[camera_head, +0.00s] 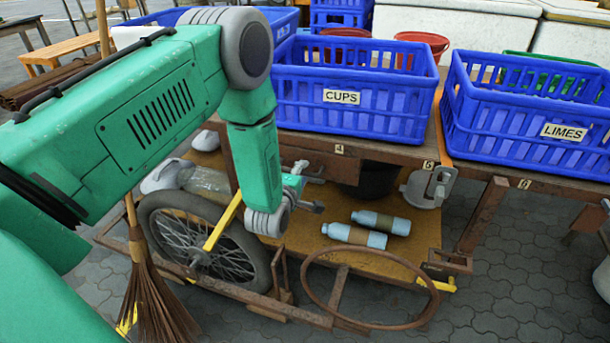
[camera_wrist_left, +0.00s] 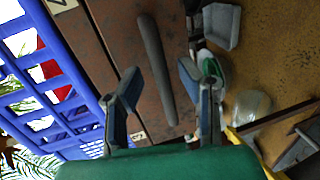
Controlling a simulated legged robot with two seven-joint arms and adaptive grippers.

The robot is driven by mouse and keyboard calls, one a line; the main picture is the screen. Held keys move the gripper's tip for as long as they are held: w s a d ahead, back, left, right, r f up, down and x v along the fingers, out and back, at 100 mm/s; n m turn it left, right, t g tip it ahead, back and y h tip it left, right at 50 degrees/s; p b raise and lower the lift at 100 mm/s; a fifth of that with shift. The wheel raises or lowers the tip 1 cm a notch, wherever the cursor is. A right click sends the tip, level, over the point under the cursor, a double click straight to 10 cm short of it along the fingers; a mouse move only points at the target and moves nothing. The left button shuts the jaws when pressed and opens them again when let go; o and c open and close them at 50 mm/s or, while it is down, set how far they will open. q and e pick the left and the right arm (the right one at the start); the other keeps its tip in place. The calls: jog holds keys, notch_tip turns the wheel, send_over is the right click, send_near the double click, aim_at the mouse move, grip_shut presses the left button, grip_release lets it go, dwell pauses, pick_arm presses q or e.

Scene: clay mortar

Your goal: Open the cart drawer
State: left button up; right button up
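The cart's brown wooden drawer front (camera_wrist_left: 110,50) shows in the left wrist view, with a dark bar handle (camera_wrist_left: 155,70) on it. My left gripper (camera_wrist_left: 160,80) is open, its two fingers apart on either side of the handle in that view. I cannot tell whether they touch it. In the head view my left gripper (camera_head: 315,188) is just below the cart's top edge, under the blue CUPS crate (camera_head: 350,110). The arm and gripper hide the handle there. No opened gap shows at the drawer. My right gripper is not in view.
A blue LIMES crate (camera_head: 525,145) stands on the table at right. Two bottles (camera_head: 355,236) lie on the cart's lower shelf (camera_head: 300,238). A rusty ring (camera_head: 420,318) projects in front. A wheel (camera_head: 165,225) and a broom (camera_head: 155,300) stand at left.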

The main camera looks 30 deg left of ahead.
pick_arm(q)
jog(key=a, duration=0.2)
jog(key=f, duration=0.1)
jog(key=shift+w+a, duration=0.3)
jog(key=shift+a, duration=0.1)
jog(key=shift+a+f, duration=0.1)
jog(key=shift+a, duration=0.05)
jog(key=shift+d+r, duration=0.25)
jog(key=shift+d, duration=0.35)
jog(key=shift+d+r, duration=0.2)
jog(key=shift+d, duration=0.4)
grip_shut()
jog(key=shift+w+d+r, duration=0.1)
jog(key=shift+d, duration=0.2)
jog(key=shift+a+f, duration=0.2)
jog(key=shift+a, duration=0.4)
jog(key=shift+a+f, duration=0.1)
jog(key=shift+a, duration=0.1)
grip_release()
jog(key=shift+s+a, duration=0.1)
jog(key=shift+s, duration=0.15)
jog(key=shift+d, duration=0.3)
jog(key=v, duration=1.2)
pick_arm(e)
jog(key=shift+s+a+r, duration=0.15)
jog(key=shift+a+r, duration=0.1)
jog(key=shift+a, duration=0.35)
